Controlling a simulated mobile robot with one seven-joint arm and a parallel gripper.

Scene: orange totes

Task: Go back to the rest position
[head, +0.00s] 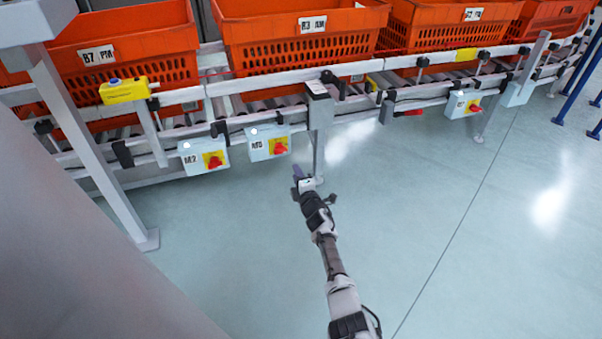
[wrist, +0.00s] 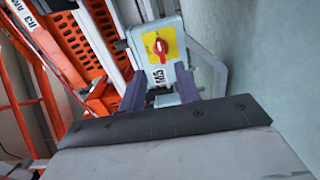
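My arm reaches forward over the pale floor in the head view, and my gripper (head: 306,181) is at its far end. It is just below the rail of the conveyor (head: 320,110), in front of a support leg. In the wrist view my gripper (wrist: 160,90) shows two dark purple fingers spread apart, with no held thing visible between them. Beyond the fingers is the grey M5 switch box (wrist: 155,50) with a red knob on a yellow plate. In the head view this M5 box (head: 257,145) is up and left of my gripper, apart from it.
Orange totes (head: 300,45) stand in a row on the conveyor. The M2 switch box (head: 192,158) hangs left of M5, and another switch box (head: 461,104) hangs further right. A metal post (head: 95,150) stands at the left. The floor (head: 480,240) at the right is clear.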

